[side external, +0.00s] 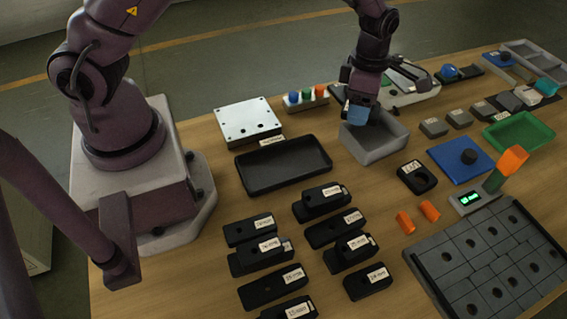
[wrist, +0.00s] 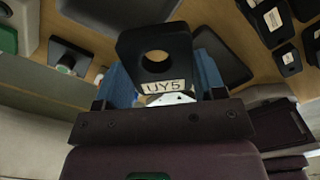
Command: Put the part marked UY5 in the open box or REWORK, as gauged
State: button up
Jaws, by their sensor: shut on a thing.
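The part marked UY5 (wrist: 155,45) is a dark block with a round hole and a white label, seen in the wrist view. My gripper (wrist: 161,78) is shut on it, with a blue finger on each side. In the side view my gripper (side external: 358,113) is low over the grey open box (side external: 386,153), and the part cannot be made out there. Several black boxes with white labels (side external: 272,290) stand at the front; their print is too small to read surely. A black tray (side external: 283,165) has a small label at its back edge, also unreadable.
A small device with a lit green display (side external: 468,198) stands by dark grey slotted plates (side external: 480,255). Two orange pieces (side external: 429,210) lie near a black labelled block (side external: 417,177). A blue plate (side external: 450,165) and a green tray (side external: 520,133) are at the right.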

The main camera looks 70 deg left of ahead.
jog(key=s+d+n, duration=0.1)
jog(key=s+n, duration=0.2)
jog(key=s, duration=0.3)
jog(key=n, duration=0.5)
send_over(301, 160)
notch_tip(301, 160, down, 3)
jog(key=shift+f, duration=3.7)
jog(key=shift+f, duration=0.15)
jog(key=o, duration=1)
jog(key=shift+c, duration=0.2)
